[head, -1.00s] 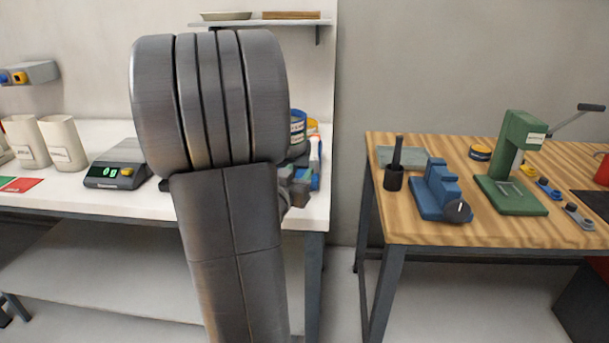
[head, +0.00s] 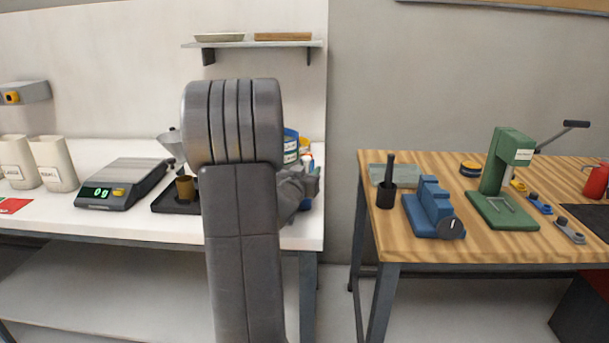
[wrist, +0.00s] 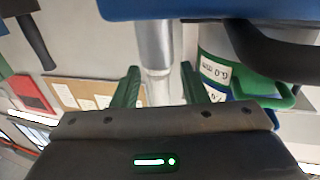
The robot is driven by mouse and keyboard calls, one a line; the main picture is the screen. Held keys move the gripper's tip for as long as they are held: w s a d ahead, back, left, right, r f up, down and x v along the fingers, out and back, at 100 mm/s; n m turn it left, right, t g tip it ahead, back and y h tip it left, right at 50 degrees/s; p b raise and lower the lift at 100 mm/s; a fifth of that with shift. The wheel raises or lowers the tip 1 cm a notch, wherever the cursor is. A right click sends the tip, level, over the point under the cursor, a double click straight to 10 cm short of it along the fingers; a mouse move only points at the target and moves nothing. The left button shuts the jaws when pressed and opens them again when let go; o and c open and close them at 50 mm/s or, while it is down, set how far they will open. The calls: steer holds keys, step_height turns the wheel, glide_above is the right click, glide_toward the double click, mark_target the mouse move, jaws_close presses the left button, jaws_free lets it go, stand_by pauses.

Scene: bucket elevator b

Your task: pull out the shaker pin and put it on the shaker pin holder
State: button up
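In the wrist view, my gripper (wrist: 161,86) has its two green fingers apart. A grey metal rod (wrist: 154,45) with a paler lower end runs down between them from a blue body (wrist: 220,8). I cannot tell whether the fingers touch the rod, or whether it is the shaker pin. I cannot make out the shaker pin holder.
A scale (head: 124,183), a black tray (head: 172,207) with a brown cup (head: 185,188) and pale containers (head: 54,163) are on the white table. The wooden table (head: 400,245) at right bears a blue device (head: 432,208) and a green press (head: 500,190). A gap separates the tables.

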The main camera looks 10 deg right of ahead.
mark_target(307, 156)
jaws_close()
steer(key=shift+r+p, duration=0.75)
steer(key=shift+r, duration=0.1)
stand_by(0.4)
steer(key=shift+r+p, duration=2.25)
steer(key=shift+r, duration=0.3)
steer(key=shift+r+p, duration=1.75)
steer(key=shift+r, duration=0.25)
